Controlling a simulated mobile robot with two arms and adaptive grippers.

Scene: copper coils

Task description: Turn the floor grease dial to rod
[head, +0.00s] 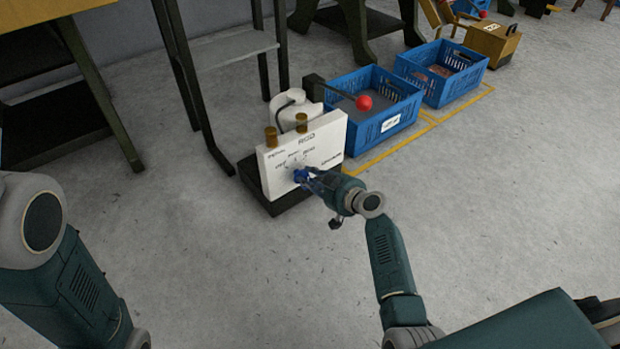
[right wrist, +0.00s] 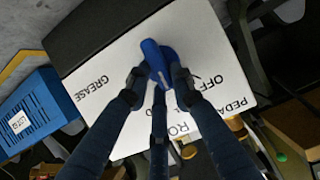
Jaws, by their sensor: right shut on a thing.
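The floor grease unit is a white panel (head: 318,150) standing on a dark base, with a blue dial (head: 299,175) low on its front. Labels are printed around the dial; OFF, PEDAL, ROD and GREASE show in the right wrist view, where the blue dial (right wrist: 156,58) sits between my fingers. My right gripper (head: 305,179) is shut on the dial; it also shows in the right wrist view (right wrist: 158,78). The fingers partly cover the dial and the lettering near it. I cannot tell which label the dial points to. Only part of my left arm shows; its gripper is out of view.
A lever with a red ball (head: 364,102) sticks out above the panel. A white container (head: 293,108) stands behind it. Blue crates (head: 400,112) stand to the right in yellow floor markings. A dark metal frame is behind. The floor in front is clear.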

